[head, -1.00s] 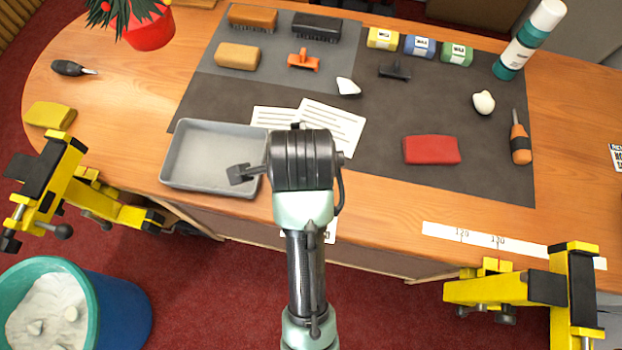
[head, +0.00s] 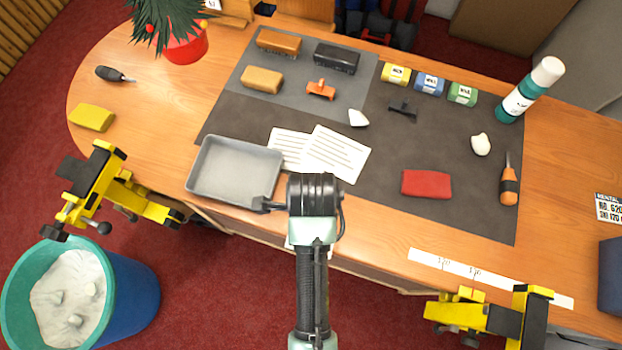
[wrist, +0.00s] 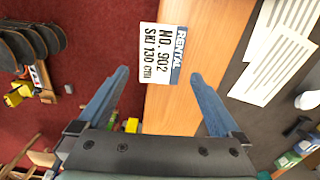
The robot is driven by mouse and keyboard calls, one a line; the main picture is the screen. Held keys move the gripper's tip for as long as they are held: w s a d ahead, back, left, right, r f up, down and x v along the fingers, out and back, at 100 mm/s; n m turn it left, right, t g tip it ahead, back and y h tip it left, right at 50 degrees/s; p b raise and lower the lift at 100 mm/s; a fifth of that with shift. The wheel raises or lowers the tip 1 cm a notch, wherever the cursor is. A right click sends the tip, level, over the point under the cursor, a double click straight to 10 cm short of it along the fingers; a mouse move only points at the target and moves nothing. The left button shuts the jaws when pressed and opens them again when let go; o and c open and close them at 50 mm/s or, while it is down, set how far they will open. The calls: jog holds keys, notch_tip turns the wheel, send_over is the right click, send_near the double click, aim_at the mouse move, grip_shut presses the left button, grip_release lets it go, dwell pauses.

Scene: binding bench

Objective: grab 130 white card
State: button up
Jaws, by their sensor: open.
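The white card (wrist: 165,53) reads "RENTAL NO. 902 SKI 130 cm" and has a blue strip. In the wrist view it lies at the front edge of the wooden bench, apparently sticking out past it. My gripper (wrist: 160,78) is open and empty, its two blue fingers spread to either side of the card's near part, with the card beyond and between the tips. I cannot tell the height gap. In the head view my arm hides the fingers and most of the card. A second rental card (head: 609,207), marked 120, lies at the bench's right end.
A grey tray (head: 233,196) and striped paper sheets (head: 338,152) lie beyond my arm. A red block (head: 427,184) and a white ruler strip (head: 490,278) are to the right. Yellow clamps (head: 470,312) stand at the front edge. A blue bin (head: 130,285) is at lower left.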

jog(key=shift+w+f+p, duration=0.1)
jog(key=shift+f+p, duration=0.75)
jog(key=shift+f, duration=2.3)
jog(key=c, duration=1)
